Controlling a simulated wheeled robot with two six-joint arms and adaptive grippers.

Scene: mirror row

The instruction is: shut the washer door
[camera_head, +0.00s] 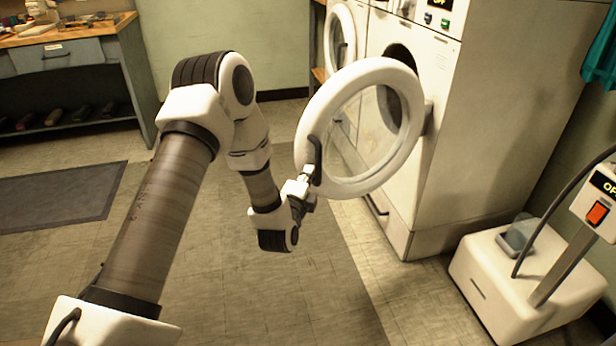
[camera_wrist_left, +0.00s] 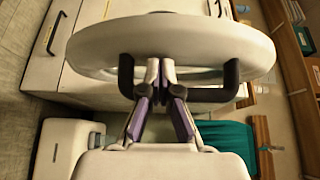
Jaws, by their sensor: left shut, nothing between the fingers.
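The washer door (camera_head: 312,110) is a thick white ring around a glass pane. It stands swung open from the front of the white washer (camera_head: 455,130), whose dark round opening shows behind it. A dark handle (camera_head: 317,160) sits on the door's free left edge. My left gripper (camera_head: 307,176) is at this handle, shut with nothing between its fingers. In the left wrist view the shut fingertips (camera_wrist_left: 160,70) lie between the two ends of the black handle (camera_wrist_left: 231,80), close against the door ring (camera_wrist_left: 190,42). I cannot tell whether they touch it. My right gripper is not in view.
A second machine with a round door (camera_head: 341,38) stands farther left in the row. A low white box with a post and an OFF sign (camera_head: 520,285) stands right of the washer. A workbench (camera_head: 70,55) is at the back left. The floor before the washer is clear.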

